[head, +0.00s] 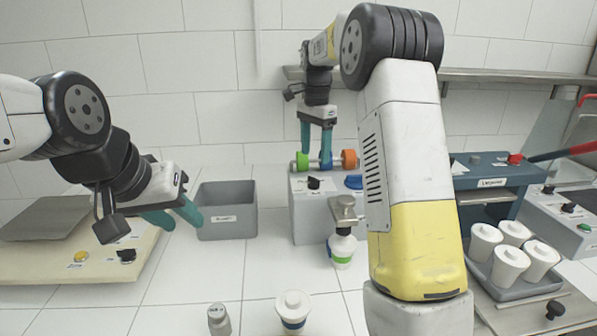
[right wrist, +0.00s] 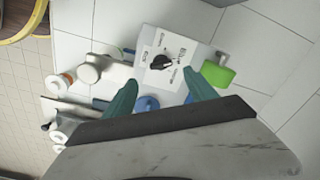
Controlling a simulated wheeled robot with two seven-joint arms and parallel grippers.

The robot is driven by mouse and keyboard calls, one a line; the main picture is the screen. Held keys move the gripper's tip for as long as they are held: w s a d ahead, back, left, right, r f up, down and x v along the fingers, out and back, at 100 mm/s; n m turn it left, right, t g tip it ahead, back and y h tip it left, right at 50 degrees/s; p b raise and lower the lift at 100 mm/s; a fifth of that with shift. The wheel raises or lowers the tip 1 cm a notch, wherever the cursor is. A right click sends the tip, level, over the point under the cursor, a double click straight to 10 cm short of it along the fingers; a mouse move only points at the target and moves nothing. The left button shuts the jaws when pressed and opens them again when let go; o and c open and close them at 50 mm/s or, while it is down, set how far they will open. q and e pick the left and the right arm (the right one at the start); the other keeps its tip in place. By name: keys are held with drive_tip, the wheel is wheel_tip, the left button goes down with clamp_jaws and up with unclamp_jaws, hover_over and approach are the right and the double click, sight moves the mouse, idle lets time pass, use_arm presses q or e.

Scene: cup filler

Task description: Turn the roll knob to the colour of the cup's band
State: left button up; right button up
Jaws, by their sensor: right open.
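The black roll knob (head: 314,183) sits on top of a grey box (head: 306,218) at the back centre. In the right wrist view the knob (right wrist: 160,62) shows on a white plate with printed labels too small to read surely. My right gripper (head: 318,148) is above the box, fingers down, open. In the right wrist view its fingers (right wrist: 159,80) are on either side of the knob's picture, apart from it. A white cup (head: 342,250) with a green band stands before the box, under a nozzle. My left gripper (head: 172,214) is at the left, its fingers apart.
Coloured rolls (head: 325,160) stand behind the knob, near my right fingers. A grey bin (head: 227,212) is left of the box. Another cup (head: 293,310) with a blue band stands in front. White cups (head: 511,264) fill a tray at right. My right arm hides part of the centre.

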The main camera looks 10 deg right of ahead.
sight(314, 178)
drive_tip(key=shift+w+f, duration=0.15)
drive_tip(key=shift+f, duration=0.15)
wheel_tip(314, 178, down, 7)
drive_tip(key=shift+f, duration=0.15)
drive_tip(key=c, duration=1.4)
